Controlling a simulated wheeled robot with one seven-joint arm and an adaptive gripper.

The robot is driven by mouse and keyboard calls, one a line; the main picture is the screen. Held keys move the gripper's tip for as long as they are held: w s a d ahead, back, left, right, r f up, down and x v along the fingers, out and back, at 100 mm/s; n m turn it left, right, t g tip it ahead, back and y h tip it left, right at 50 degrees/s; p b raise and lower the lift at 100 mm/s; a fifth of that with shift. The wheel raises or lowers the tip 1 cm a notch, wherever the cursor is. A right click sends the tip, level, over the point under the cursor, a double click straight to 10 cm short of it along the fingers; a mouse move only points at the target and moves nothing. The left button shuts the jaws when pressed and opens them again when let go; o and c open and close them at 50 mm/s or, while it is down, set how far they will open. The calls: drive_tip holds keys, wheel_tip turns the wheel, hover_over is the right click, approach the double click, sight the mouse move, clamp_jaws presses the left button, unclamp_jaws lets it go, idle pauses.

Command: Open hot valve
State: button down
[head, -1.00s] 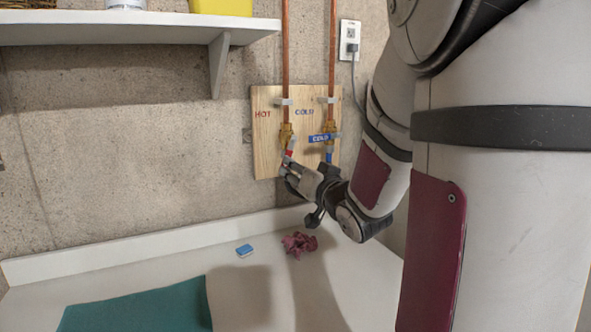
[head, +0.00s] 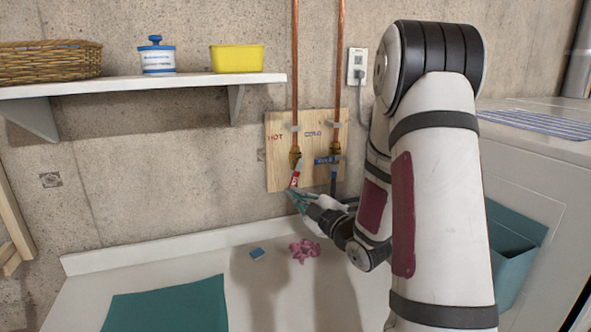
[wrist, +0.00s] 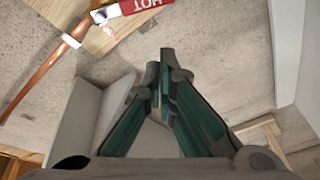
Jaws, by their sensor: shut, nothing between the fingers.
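The hot valve (head: 295,157) is a brass body on the left copper pipe, on a wooden board marked HOT and COLD. Its red handle (head: 295,180) hangs down from the body, slightly tilted, roughly in line with the pipe. In the wrist view the red handle marked HOT (wrist: 140,7) crosses the top edge, partly cut off. My gripper (head: 291,191) is just below the handle's lower end; whether it touches cannot be told in the head view. In the wrist view my gripper (wrist: 165,58) has its fingers together, empty, apart from the handle.
The blue cold valve handle (head: 327,160) lies crosswise on the right pipe. An outlet (head: 357,66) is to the right. A shelf (head: 140,87) is upper left. A blue sponge (head: 257,253), a pink cloth (head: 304,250) and a teal mat (head: 170,306) lie on the white counter below.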

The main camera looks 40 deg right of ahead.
sight(296, 176)
drive_tip(key=w+d+n+p, duration=0.2)
drive_tip(key=w+n+p, duration=0.1)
drive_tip(key=w, duration=0.4)
drive_tip(key=shift+w+d+n+y, duration=0.15)
drive_tip(key=shift+n+y, duration=0.15)
idle(0.4)
drive_tip(key=shift+s+d+f+n+g, duration=0.15)
drive_tip(key=shift+d+f+n+g, duration=0.3)
drive_tip(key=shift+n, duration=0.7)
drive_tip(key=shift+s+d+f+n+g, duration=0.15)
drive_tip(key=shift+d+f+n, duration=0.35)
drive_tip(key=shift+n, duration=0.65)
drive_tip(key=shift+r+b, duration=0.15)
drive_tip(key=shift+b, duration=0.15)
